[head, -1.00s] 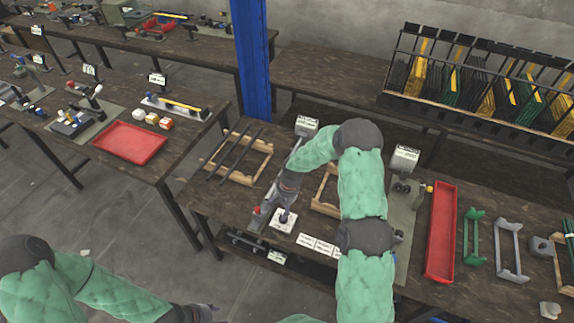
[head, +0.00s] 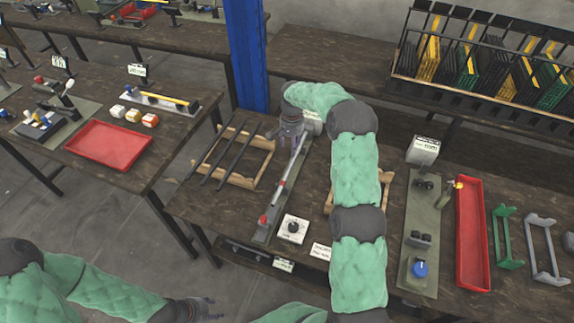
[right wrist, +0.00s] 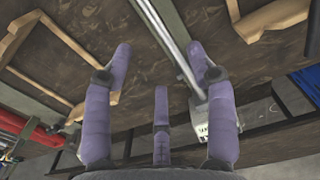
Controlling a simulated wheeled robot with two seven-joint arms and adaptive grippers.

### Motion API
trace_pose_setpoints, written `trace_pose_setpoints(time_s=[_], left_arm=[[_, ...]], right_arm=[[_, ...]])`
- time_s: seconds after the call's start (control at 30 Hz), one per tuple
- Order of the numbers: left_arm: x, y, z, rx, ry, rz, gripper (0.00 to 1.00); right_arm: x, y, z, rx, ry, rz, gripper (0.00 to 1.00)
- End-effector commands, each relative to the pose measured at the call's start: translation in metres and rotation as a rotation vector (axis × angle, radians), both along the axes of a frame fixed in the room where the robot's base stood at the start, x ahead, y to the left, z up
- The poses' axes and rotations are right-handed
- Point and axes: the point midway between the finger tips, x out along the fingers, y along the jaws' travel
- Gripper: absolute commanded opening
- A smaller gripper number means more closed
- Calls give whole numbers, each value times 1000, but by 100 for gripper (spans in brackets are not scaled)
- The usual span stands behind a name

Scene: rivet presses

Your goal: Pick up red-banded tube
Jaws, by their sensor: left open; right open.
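A slim pale rod with a small red patch (head: 280,187) lies along a narrow grey-green base on the near bench. I cannot tell for certain that it is the red-banded tube. My right gripper (head: 291,133) is open above the far end of this base. In the right wrist view its fingers (right wrist: 160,62) are spread and empty, with a shiny pale rod (right wrist: 172,40) running between and beyond them. Several dark bars (head: 237,153) lie across a wooden rack to the left of the gripper. My left gripper (head: 208,309) is open, low over the floor, away from the bench.
A white-plated dial (head: 293,229) and red knob (head: 263,219) are at the near end of the base. My right arm hides part of a second wooden rack. A red tray (head: 472,235) and a green bracket (head: 505,237) are to the right. A blue post (head: 248,55) stands behind.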

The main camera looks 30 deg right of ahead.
Motion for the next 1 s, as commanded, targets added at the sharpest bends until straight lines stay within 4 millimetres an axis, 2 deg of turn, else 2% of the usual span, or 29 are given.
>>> trace_pose_setpoints(time_s=[0.17,0.4,0.67,1.0], left_arm=[[-1,0,-2,0,1,0,46],[0,0,-7,0,1,0,46],[0,0,-10,0,1,0,46],[0,0,-18,0,1,0,46]], right_arm=[[0,0,-11,0,0,-1,57],[-1,-1,-47,0,1,0,57],[-1,-2,-64,0,0,0,57],[-4,-4,-106,0,0,0,57]])
